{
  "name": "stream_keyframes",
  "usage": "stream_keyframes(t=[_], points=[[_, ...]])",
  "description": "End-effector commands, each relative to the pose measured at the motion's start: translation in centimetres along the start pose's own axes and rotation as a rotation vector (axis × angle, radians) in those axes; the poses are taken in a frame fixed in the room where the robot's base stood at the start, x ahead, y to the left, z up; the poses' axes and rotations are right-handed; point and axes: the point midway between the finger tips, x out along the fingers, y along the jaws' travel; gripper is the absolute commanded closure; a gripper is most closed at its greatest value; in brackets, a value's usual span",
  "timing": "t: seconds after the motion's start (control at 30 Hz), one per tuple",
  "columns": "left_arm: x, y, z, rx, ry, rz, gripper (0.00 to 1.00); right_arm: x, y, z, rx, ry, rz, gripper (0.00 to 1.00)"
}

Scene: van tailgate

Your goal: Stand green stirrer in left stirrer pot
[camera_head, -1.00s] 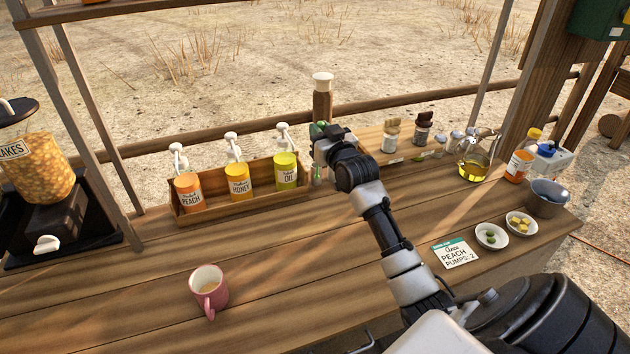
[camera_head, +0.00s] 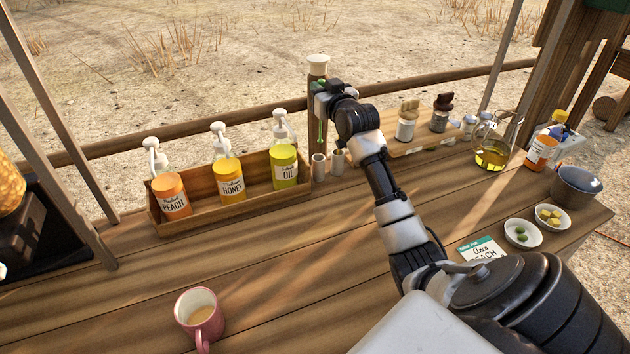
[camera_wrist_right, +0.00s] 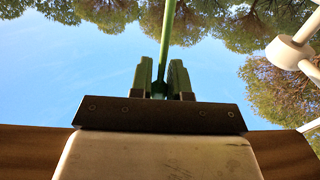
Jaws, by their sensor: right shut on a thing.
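The green stirrer (camera_head: 321,128) hangs upright from my right gripper (camera_head: 322,100), which is shut on it. In the right wrist view the stirrer (camera_wrist_right: 168,35) runs up from between the two fingers (camera_wrist_right: 163,85). The left stirrer pot (camera_head: 319,167) is a small metal cup on the counter, beside the right stirrer pot (camera_head: 338,162). The stirrer's lower end shows just above the left pot in the head view; whether it is exactly over the opening I cannot tell. My left gripper is in no view.
A wooden box (camera_head: 240,202) with peach, honey and oil pump bottles stands left of the pots. A board with jars (camera_head: 406,122) is to the right. A pink mug (camera_head: 200,318) stands at the front left.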

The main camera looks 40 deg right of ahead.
Motion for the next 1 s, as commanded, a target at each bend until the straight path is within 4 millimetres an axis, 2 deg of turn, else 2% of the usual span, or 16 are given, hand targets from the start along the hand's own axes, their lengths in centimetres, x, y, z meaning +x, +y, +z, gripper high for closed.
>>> stream_keyframes(t=[0.03,0.2,0.27,0.57,0.73,0.9,1.0], points=[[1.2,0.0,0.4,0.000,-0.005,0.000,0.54,0.0,0.0,1.2,-0.001,-0.002,0.000,1.00],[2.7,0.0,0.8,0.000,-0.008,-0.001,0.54,0.0,0.0,2.7,-0.002,-0.008,0.000,1.00],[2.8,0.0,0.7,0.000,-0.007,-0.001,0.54,0.0,0.0,3.2,-0.001,-0.011,-0.001,1.00],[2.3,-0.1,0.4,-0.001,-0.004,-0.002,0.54,-0.1,0.0,8.1,-0.002,-0.015,0.000,1.00],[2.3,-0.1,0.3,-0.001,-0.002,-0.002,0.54,-0.1,-0.1,9.7,0.000,-0.013,-0.001,1.00],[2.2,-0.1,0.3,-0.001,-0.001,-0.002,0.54,-0.1,0.0,12.1,-0.001,-0.014,-0.001,1.00],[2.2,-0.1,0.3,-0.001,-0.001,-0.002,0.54,-0.1,0.0,12.7,-0.001,-0.010,0.000,1.00]])
